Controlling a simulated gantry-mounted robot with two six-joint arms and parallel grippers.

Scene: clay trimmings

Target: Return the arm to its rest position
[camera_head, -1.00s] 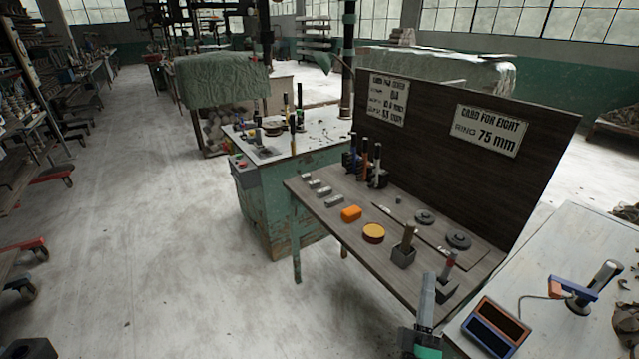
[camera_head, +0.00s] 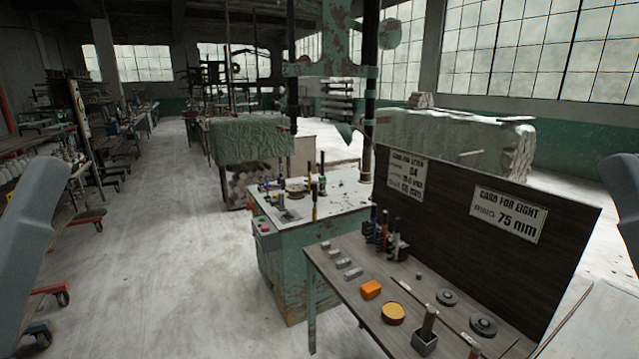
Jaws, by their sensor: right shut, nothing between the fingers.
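A smooth grey part of my right arm (camera_head: 624,205) rises at the right edge of the head view, cut off by the frame. My right gripper at this edge is shut and empty, though its separate fingertips cannot be made out. A matching grey part of my left arm (camera_head: 32,235) stands at the left edge. My left gripper's fingers do not show. Both arm parts are apart from the workbench.
A wooden workbench (camera_head: 345,290) with a dark sign backboard (camera_head: 455,215) holds an orange block (camera_head: 371,289), a yellow-topped disc (camera_head: 393,313), grey rings (camera_head: 483,326) and upright tools (camera_head: 384,238). A green cabinet (camera_head: 288,275) stands behind.

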